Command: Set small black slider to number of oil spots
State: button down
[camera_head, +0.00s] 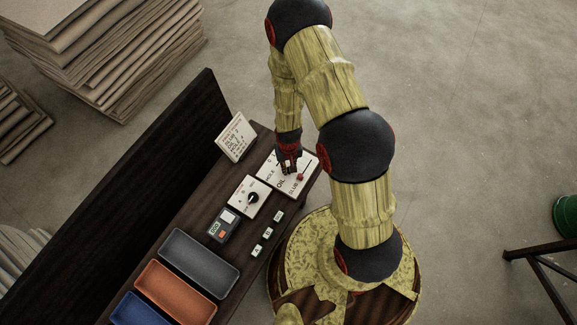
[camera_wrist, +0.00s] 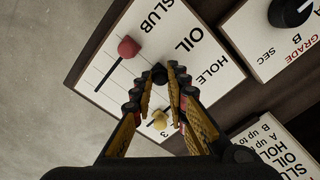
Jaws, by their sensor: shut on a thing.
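A white panel (camera_wrist: 170,25) in the wrist view carries three sliders labelled SLUB, OIL and HOLE. The small black slider (camera_wrist: 159,73) is in the OIL row, between my fingertips. My gripper (camera_wrist: 158,78) is shut on it, one finger on each side. A red slider knob (camera_wrist: 127,47) is in the SLUB row, and a yellow knob (camera_wrist: 159,118) is in the HOLE row, between the lower parts of my fingers. My fingers hide part of the scale. In the head view my gripper (camera_head: 289,166) is over the panel (camera_head: 268,163). No oil spots are visible.
A dial panel (camera_head: 246,207) lies beside the slider panel. A text sign (camera_head: 236,138) stands behind. A handheld device (camera_head: 223,225) and several small lettered tiles lie nearer. Grey (camera_head: 200,262), orange (camera_head: 176,291) and blue (camera_head: 138,310) trays line the table's lower-left end.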

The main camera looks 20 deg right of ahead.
jog(key=shift+w+d+r+p, duration=0.1)
jog(key=shift+w+d+p, duration=0.85)
jog(key=shift+d, duration=0.3)
jog(key=c, duration=1.7)
grip_release()
jog(key=shift+c, duration=0.2)
notch_tip(320, 180, up, 12)
jog(key=shift+s, duration=0.1)
